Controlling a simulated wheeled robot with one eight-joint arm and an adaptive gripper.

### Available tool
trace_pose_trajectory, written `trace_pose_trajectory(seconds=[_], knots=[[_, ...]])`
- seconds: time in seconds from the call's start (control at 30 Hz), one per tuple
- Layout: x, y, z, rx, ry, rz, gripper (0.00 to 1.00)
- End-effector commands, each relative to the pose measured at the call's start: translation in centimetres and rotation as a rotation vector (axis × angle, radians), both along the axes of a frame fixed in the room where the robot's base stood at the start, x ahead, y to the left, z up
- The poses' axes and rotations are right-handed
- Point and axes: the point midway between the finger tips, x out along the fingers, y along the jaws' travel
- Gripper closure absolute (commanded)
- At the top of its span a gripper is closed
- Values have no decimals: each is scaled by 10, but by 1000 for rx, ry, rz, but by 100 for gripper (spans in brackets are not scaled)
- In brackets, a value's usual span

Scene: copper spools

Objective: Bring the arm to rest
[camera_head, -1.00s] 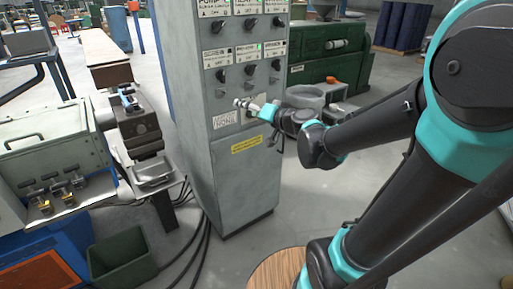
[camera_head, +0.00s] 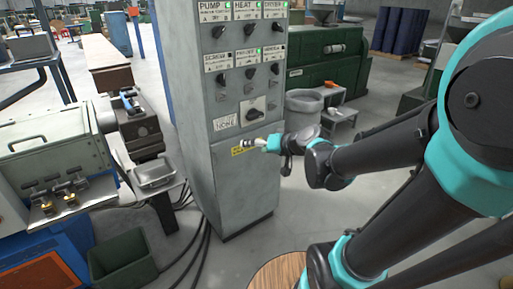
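My arm reaches in from the right in the head view, bent, with its end toward the grey control cabinet (camera_head: 232,190). My gripper (camera_head: 242,148) is in front of the cabinet, below the large rotary switch (camera_head: 254,115) and over part of the yellow label (camera_head: 240,151). It is too small in the picture to tell whether its fingers are open or shut. I see nothing clearly held in it. Whether it touches the cabinet cannot be told.
Left of the cabinet stands a grey machine (camera_head: 45,160) with a metal tray (camera_head: 157,172). A green bin (camera_head: 123,265) and black cables lie on the floor. A green machine (camera_head: 335,55) is behind. Floor right of the cabinet is fairly open.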

Motion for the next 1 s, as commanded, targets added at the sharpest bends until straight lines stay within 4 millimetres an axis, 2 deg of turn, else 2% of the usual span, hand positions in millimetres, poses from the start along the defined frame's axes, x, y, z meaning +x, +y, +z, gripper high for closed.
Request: trace_pose_trajectory(seconds=[0.23, 0.37, 0.47, 0.6, 0.7, 0.83, 1.0], knots=[[-1, -1, -1, -4, 3, 0, 31], [-15, -13, -22, -69, 54, -2, 31], [-39, -37, -55, -178, 142, -18, 31], [-80, -86, -103, -359, 295, -83, 31], [-106, -121, -126, -470, 389, -144, 31], [-130, -154, -142, -567, 470, -213, 31], [-141, -168, -148, -610, 504, -247, 31]])
